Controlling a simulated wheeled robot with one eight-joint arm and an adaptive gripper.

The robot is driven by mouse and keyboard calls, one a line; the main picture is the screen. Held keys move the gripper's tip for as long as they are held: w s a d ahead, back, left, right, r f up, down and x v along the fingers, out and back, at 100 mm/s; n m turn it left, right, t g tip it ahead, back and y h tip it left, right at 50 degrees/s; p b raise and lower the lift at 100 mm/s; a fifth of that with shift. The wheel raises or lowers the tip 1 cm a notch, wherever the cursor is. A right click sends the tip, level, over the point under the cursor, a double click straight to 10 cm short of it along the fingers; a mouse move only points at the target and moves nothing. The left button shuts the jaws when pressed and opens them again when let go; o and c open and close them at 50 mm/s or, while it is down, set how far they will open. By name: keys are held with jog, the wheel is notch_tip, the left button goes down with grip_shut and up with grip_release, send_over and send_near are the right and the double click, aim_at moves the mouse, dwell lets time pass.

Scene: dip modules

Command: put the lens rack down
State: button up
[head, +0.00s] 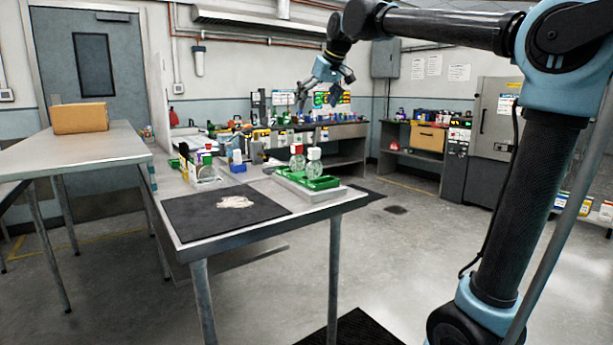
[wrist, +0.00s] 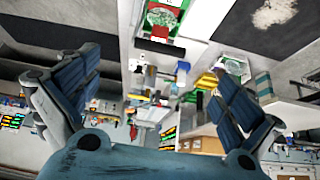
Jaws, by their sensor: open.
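A green rack (head: 322,183) sits on a pale tray near the right front edge of the steel bench; it looks like the lens rack, though I cannot be certain. Round clear pieces (head: 314,168) and a red-topped item (head: 296,150) stand at it. A green and red object (wrist: 166,20), perhaps the same rack, shows at the top of the wrist view, beyond the fingers. My gripper (head: 325,88) is raised above the bench area, apart from the rack. Its fingers are spread in the wrist view (wrist: 150,72), with nothing held between them.
A black mat (head: 190,218) with a pale crumpled patch (head: 235,202) lies on the bench's front left. A blue bin (head: 237,167) and several bottles crowd the bench behind. A cardboard box (head: 80,118) sits on the left table. Open floor lies right of the bench.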

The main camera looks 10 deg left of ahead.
aim_at(305, 129)
jog(key=x, duration=1.1)
jog(key=shift+w, duration=0.1)
jog(key=c, duration=1.9)
jog(key=shift+r, duration=0.1)
